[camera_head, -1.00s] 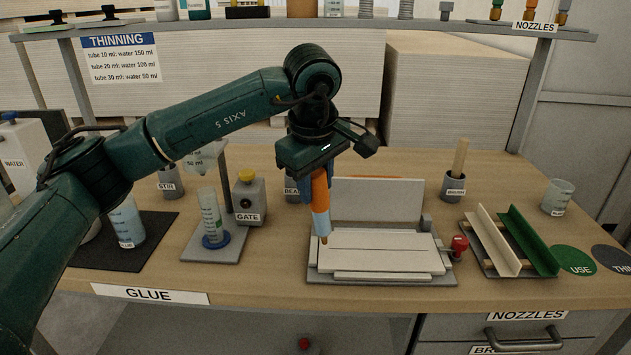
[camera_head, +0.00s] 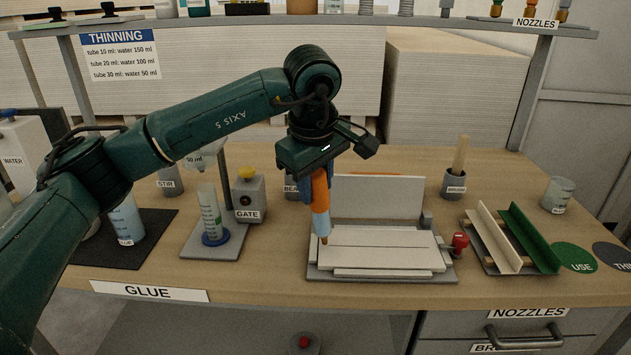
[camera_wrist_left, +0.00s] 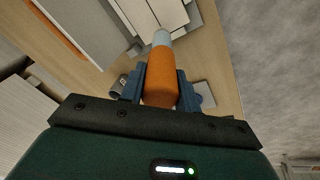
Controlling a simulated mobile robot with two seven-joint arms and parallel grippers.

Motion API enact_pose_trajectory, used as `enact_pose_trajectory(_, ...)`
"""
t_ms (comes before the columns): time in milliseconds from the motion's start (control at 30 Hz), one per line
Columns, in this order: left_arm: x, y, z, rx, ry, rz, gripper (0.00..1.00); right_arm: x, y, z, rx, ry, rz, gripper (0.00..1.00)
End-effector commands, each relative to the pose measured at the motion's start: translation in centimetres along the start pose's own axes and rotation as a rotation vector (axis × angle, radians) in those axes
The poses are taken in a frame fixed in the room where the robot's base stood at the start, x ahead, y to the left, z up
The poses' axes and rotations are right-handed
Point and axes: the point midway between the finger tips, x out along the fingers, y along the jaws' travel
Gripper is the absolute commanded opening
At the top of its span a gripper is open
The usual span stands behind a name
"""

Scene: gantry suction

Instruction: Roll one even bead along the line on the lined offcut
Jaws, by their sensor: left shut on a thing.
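My left gripper (camera_head: 316,186) is shut on an orange applicator (camera_head: 320,198) with a pale blue lower part and a small tan tip. The applicator stands nearly upright, tip down, over the left end of the white offcut (camera_head: 385,238). The tip looks at or just above its surface; I cannot tell if it touches. A thin seam or line runs lengthwise along the offcut; no bead can be made out. In the left wrist view the blue fingers (camera_wrist_left: 160,88) grip the orange body (camera_wrist_left: 160,80) from both sides. My right gripper is not in view.
A white panel (camera_head: 375,197) stands upright behind the offcut. A red knob (camera_head: 460,241) sits at its right. Further right is a rack with white and green angled strips (camera_head: 528,236). The GATE box (camera_head: 249,200) and a measuring tube (camera_head: 209,208) stand left.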

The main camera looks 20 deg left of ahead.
Motion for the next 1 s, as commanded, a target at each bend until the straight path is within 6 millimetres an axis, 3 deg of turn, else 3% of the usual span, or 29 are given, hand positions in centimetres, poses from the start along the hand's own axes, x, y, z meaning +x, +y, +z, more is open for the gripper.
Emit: enact_pose_trajectory(1000,0.38,0.63,0.78,0.000,0.000,0.001,0.09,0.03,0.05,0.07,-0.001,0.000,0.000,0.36)
